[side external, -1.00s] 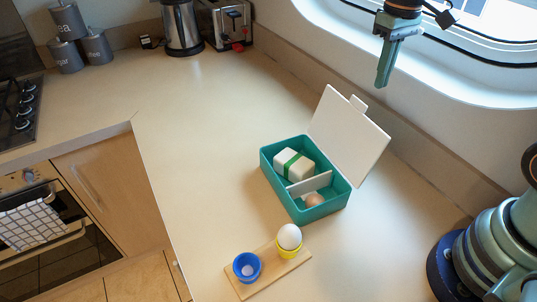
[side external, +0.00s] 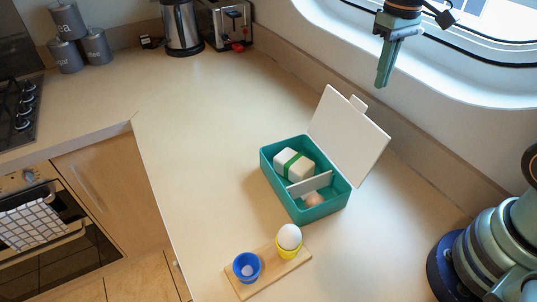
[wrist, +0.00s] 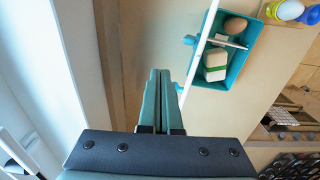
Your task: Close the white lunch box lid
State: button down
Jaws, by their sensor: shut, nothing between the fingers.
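The lunch box (side external: 318,212) is a teal open box on the counter, with its white lid (side external: 349,135) raised and leaning back toward the window wall. Inside are a white block with a green band (side external: 294,165), a white divider (side external: 310,185) and a brown egg (side external: 314,200). In the wrist view the lid (wrist: 203,45) shows nearly edge-on beside the box (wrist: 239,69). My gripper (side external: 382,84) is high above the counter, behind the lid and in front of the window. It is shut and empty, and touches nothing; its closed fingers also show in the wrist view (wrist: 160,75).
A wooden board (side external: 268,272) in front of the box carries a blue egg cup (side external: 246,267) and a white egg (side external: 289,237) in a yellow cup. A kettle (side external: 182,27), toaster (side external: 232,22) and grey canisters (side external: 67,37) stand at the back. The counter left of the box is clear.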

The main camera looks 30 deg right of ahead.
aim_at(336, 113)
dwell(0.3)
notch_tip(336, 113, down, 6)
jog(key=shift+f, duration=0.15)
dwell(1.1)
jog(key=shift+a, duration=0.1)
jog(key=a, duration=1)
jog(key=shift+w+a, duration=0.3)
dwell(1.2)
dwell(0.6)
notch_tip(336, 113, up, 6)
dwell(0.8)
